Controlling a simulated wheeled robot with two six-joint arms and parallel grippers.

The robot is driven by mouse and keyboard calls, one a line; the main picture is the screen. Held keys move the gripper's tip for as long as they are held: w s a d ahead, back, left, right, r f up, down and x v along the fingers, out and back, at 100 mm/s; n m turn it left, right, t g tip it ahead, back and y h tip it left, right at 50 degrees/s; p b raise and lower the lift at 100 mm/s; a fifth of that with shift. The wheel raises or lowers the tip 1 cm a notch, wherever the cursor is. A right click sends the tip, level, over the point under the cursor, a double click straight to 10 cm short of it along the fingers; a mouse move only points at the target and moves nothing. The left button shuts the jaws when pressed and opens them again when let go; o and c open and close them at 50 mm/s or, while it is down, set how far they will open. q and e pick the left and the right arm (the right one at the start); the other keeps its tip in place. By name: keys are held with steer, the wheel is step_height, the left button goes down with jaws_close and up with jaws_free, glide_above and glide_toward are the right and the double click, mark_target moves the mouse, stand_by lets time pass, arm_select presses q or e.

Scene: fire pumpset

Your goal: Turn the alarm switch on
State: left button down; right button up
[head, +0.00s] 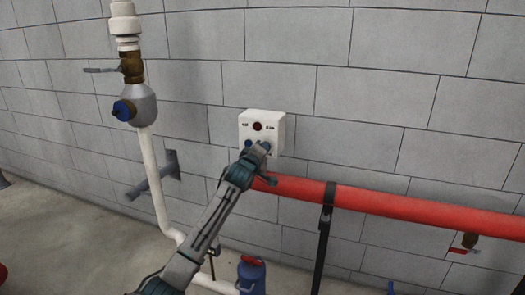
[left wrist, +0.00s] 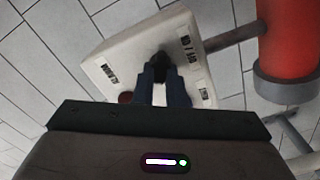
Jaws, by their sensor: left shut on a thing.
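The white alarm box (head: 277,119) is mounted on the grey block wall, with a dark red round lamp on its front and small printed labels. It also shows in the left wrist view (left wrist: 120,48), where it appears tilted. My left gripper (head: 257,147) is at the lower front of the box and covers part of it. In the left wrist view its two fingers (left wrist: 161,78) are shut on the black switch knob (left wrist: 160,62). The knob's exact angle is hard to tell because the fingers cover most of it. My right gripper does not show.
A red pipe (head: 400,206) runs right from just below the box, on a black support post (head: 324,230). A white pipe (head: 152,175) with a valve (head: 138,104) stands to the left. A blue pump-like body (head: 252,277) sits below the arm.

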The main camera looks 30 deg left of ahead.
arm_select(q)
steer(key=c, duration=1.5)
jaws_free()
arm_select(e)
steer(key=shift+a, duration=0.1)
